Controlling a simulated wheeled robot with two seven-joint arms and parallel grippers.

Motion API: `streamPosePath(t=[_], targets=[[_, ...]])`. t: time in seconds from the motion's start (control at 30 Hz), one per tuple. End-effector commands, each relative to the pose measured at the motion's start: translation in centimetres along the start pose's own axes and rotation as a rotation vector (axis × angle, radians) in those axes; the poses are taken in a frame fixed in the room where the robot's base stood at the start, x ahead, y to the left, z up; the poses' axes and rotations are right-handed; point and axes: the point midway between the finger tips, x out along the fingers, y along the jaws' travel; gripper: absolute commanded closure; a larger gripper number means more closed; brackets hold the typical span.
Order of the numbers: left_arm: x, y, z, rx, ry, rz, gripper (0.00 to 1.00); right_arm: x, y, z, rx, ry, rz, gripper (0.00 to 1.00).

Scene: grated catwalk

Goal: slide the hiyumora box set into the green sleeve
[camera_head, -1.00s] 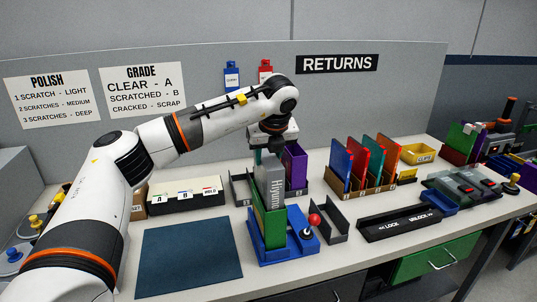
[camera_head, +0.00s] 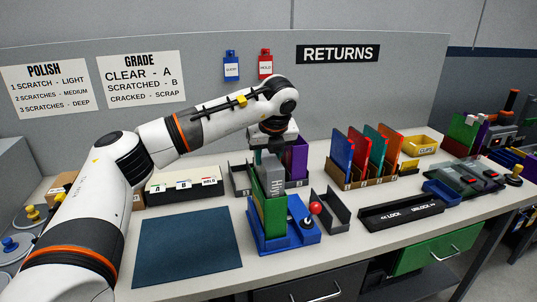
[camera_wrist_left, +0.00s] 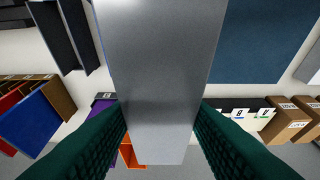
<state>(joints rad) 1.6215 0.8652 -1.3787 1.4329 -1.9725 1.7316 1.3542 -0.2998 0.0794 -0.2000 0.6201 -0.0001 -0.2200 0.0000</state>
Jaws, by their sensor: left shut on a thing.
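The hiyumora box set (camera_head: 274,177) is a grey upright box with pale lettering, its lower part hidden by the green sleeve (camera_head: 268,217). The sleeve stands upright in a blue holder (camera_head: 283,243), and the box appears to be partly inside it. My left gripper (camera_head: 270,147) is above the sleeve, shut on the upper part of the box. In the left wrist view the box's grey face (camera_wrist_left: 160,70) fills the middle, between the dark green ribbed fingers (camera_wrist_left: 160,135). My right gripper is in neither view.
A lever with a red ball (camera_head: 315,208) stands on the blue holder's right side. A purple case (camera_head: 297,158) stands behind the gripper. A blue mat (camera_head: 187,243) lies clear at left. A rack of coloured cases (camera_head: 360,160) is further right.

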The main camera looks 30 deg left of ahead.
Motion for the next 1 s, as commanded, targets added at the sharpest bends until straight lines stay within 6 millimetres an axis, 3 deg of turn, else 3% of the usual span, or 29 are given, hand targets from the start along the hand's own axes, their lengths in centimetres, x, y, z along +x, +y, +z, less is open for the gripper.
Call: streamPosePath(t=[1.0], targets=[[3.8, 0.0, 1.6, -0.001, 0.0, 0.002, 1.0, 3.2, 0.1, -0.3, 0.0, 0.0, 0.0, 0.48]])
